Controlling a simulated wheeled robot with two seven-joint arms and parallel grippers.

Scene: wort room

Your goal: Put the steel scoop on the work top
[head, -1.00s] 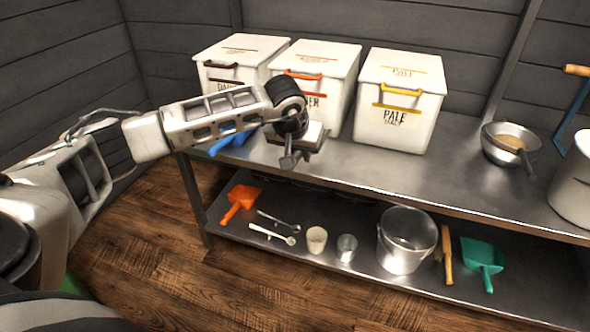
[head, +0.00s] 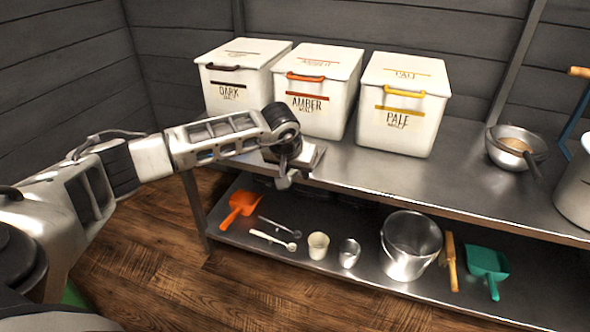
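A thin long-handled steel utensil (head: 279,226) lies on the lower shelf, right of the orange scoop (head: 241,207); it is too small to tell for sure whether it is the steel scoop. The steel work top (head: 420,184) runs above the shelf. My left gripper (head: 284,182) points down at the work top's front edge, above and apart from the utensils on the lower shelf. Its fingers are small and seen from a poor angle, so I cannot tell whether they are open or shut. My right gripper is out of view.
Malt bins labelled dark, amber (head: 318,118) and pale (head: 398,132) stand along the back. A pale flat object (head: 312,158) sits beside my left gripper. The lower shelf holds a pale spoon (head: 268,237), cups, a steel bucket (head: 404,262) and a teal scoop (head: 487,264). The mid work top is clear.

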